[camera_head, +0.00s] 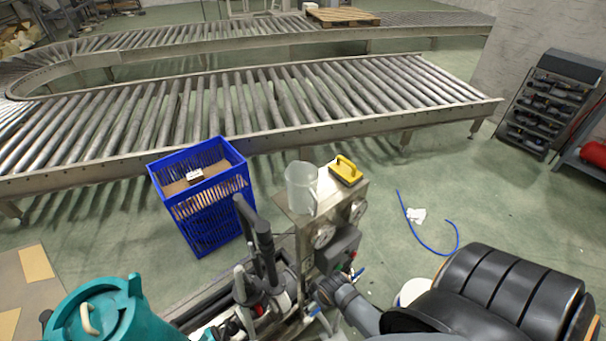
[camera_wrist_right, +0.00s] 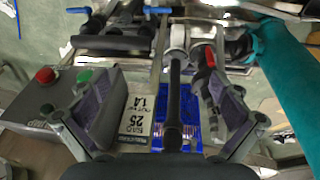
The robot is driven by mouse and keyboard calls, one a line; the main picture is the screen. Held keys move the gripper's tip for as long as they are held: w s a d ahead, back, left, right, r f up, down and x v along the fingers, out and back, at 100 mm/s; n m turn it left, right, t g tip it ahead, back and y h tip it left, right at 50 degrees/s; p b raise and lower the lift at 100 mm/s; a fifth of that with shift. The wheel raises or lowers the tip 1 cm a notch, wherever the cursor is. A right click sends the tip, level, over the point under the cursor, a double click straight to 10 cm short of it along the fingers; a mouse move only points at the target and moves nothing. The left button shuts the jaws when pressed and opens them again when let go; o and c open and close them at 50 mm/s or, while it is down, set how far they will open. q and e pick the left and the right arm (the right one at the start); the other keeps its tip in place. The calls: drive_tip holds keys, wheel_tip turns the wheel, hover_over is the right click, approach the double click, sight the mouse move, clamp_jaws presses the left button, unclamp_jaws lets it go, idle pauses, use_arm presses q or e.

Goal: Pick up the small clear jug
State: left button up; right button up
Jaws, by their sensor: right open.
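The small clear jug (camera_head: 301,188) stands upright on top of a grey machine cabinet (camera_head: 331,205) in the head view, near the middle. A yellow-handled tool (camera_head: 346,170) lies just right of it on the same top. My right gripper (camera_wrist_right: 163,92) shows in the right wrist view with its two fingers spread apart and nothing held between them. I cannot make out the jug in that view. My left gripper is not in view.
A blue crate (camera_head: 213,208) with a small box inside stands left of the cabinet. Dark upright pipes (camera_head: 262,245) rise in front. A roller conveyor (camera_head: 250,105) crosses behind. In the wrist view, a grey box has a red button (camera_wrist_right: 45,75).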

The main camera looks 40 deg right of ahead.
drive_tip(key=w+r+m+t+p, duration=0.1)
drive_tip(key=w+r+p, duration=0.15)
drive_tip(key=r, duration=1.15)
drive_tip(key=w+r+p, duration=0.2)
drive_tip(key=r+p, duration=0.2)
drive_tip(key=r, duration=1)
drive_tip(key=w+d+r+m+h, duration=0.1)
drive_tip(key=w+d+r+m, duration=0.15)
drive_tip(key=w+r, duration=0.35)
drive_tip(key=w+d+r+m, duration=0.2)
drive_tip(key=w+r+m, duration=0.2)
drive_tip(key=w+r, duration=0.25)
drive_tip(key=b, duration=0.2)
approach(302, 181)
drive_tip(key=s+a+f, duration=0.1)
drive_tip(key=f, duration=0.1)
drive_tip(key=p+x, duration=0.2)
drive_tip(key=x, duration=0.2)
drive_tip(key=shift+n, duration=0.25)
drive_tip(key=shift+w+d+f, duration=0.1)
drive_tip(key=shift+w+f, duration=0.05)
drive_tip(key=shift+f, duration=0.15)
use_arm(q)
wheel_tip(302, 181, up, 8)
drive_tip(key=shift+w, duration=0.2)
use_arm(e)
drive_tip(key=shift+r, duration=0.1)
drive_tip(key=c, duration=1.1)
